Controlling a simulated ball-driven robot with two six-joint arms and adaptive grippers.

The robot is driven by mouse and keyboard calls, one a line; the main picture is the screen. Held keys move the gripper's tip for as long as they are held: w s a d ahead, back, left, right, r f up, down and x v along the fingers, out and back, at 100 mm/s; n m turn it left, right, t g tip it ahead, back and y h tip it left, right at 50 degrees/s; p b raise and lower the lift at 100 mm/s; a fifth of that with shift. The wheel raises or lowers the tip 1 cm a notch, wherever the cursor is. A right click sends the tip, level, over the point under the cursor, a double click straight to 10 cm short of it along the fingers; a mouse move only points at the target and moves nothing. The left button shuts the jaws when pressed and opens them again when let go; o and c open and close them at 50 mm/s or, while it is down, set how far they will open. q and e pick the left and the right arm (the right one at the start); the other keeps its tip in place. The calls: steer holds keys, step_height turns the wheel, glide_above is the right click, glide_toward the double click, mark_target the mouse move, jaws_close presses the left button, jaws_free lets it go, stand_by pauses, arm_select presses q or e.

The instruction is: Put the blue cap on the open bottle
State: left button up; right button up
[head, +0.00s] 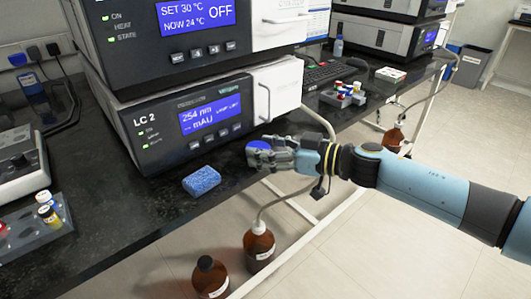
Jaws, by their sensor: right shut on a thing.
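The blue cap (258,145) is between the fingers of my right gripper (270,153), just above the front edge of the dark bench (105,222). The right gripper is shut on it, and the fingers cover part of the cap. Brown bottles stand low in front of the bench: one with a dark top (209,280) and one with a tube and pale fitting at its neck (259,250). A third brown bottle (393,140) with a tube is further right. I cannot tell which bottle is the open one. My left gripper is not in view.
A blue sponge (201,181) lies on the bench left of my right gripper. Stacked instruments (190,125) stand behind it. A rack with small vials (343,96) is further back, and another rack (32,236) is at the left. The bench front left of the sponge is clear.

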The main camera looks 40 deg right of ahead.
steer(key=shift+r, duration=0.1)
steer(key=o, duration=0.8)
